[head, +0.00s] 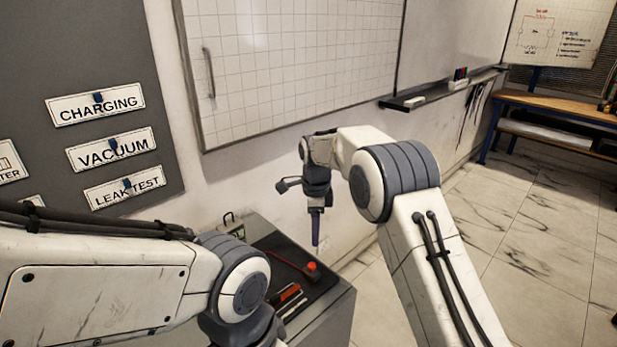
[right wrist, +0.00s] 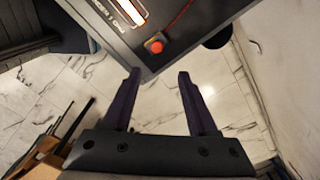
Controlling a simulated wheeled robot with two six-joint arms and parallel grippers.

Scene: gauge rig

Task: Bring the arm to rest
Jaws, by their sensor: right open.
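My right arm (head: 430,255) reaches up from the lower right of the head view and bends at a grey-banded joint. My right gripper (head: 316,243) hangs from it, pointing down, just beyond the right side of the grey cabinet. In the right wrist view the right gripper (right wrist: 158,85) has its two dark fingers well apart, with only floor between them; it is open and empty. My left arm (head: 100,280) comes in from the left of the head view. Its gripper is out of the picture.
A grey cabinet (head: 325,315) carries a dark top with a red button (head: 312,266), which also shows in the right wrist view (right wrist: 155,44). Behind are a gridded whiteboard (head: 290,60) and a grey sign panel (head: 60,60). A workbench (head: 555,103) stands far right. Tiled floor is clear at right.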

